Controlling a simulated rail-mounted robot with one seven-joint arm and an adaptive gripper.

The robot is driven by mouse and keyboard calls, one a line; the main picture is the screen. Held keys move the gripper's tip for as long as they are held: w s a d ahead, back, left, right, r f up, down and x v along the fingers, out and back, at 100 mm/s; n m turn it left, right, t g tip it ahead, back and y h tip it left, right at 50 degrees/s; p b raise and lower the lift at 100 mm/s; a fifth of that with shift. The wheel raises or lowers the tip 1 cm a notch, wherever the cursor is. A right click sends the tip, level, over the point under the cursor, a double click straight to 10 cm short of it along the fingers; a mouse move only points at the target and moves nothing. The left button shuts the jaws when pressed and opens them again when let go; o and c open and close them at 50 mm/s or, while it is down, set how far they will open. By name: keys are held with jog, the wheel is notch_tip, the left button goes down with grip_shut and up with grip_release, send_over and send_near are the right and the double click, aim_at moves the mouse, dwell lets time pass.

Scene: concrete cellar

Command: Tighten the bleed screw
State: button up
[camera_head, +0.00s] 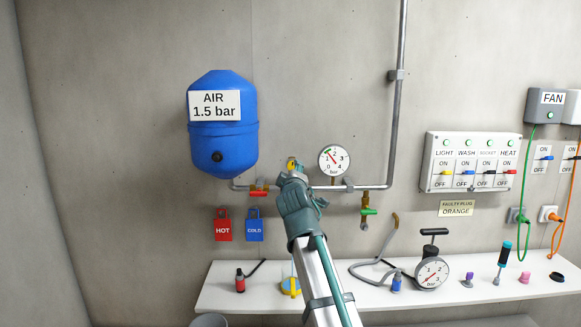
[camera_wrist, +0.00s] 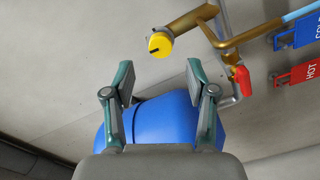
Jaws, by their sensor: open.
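The bleed screw appears to be the yellow slotted cap (camera_wrist: 160,44) on the end of a brass stub in the wrist view. A yellow bit of it shows at my gripper's tip in the head view (camera_head: 291,165), mostly covered by my gripper. My gripper (camera_wrist: 159,78) is open and empty. In the wrist view its two fingers stand apart, with the yellow cap beyond their tips, roughly midway between them and not gripped. The head view shows my gripper (camera_head: 291,172) raised in front of the wall pipe, right of the blue air vessel (camera_head: 223,144).
A red-handled valve (camera_wrist: 242,80) sits beside the brass stub. HOT (camera_head: 223,231) and COLD (camera_head: 254,231) tags hang below the vessel. A gauge (camera_head: 334,160) and green-handled valve (camera_head: 369,211) are to the right. The white bench (camera_head: 219,295) holds a pump and several small tools.

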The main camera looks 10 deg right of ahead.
aim_at(292, 166)
jog(key=w, duration=0.2)
jog(key=w+p, duration=0.1)
jog(key=w, duration=0.1)
jog(key=w+d, duration=0.1)
jog(key=w, duration=0.1)
jog(key=shift+w, duration=0.4)
jog(key=shift+c, duration=0.2)
grip_shut()
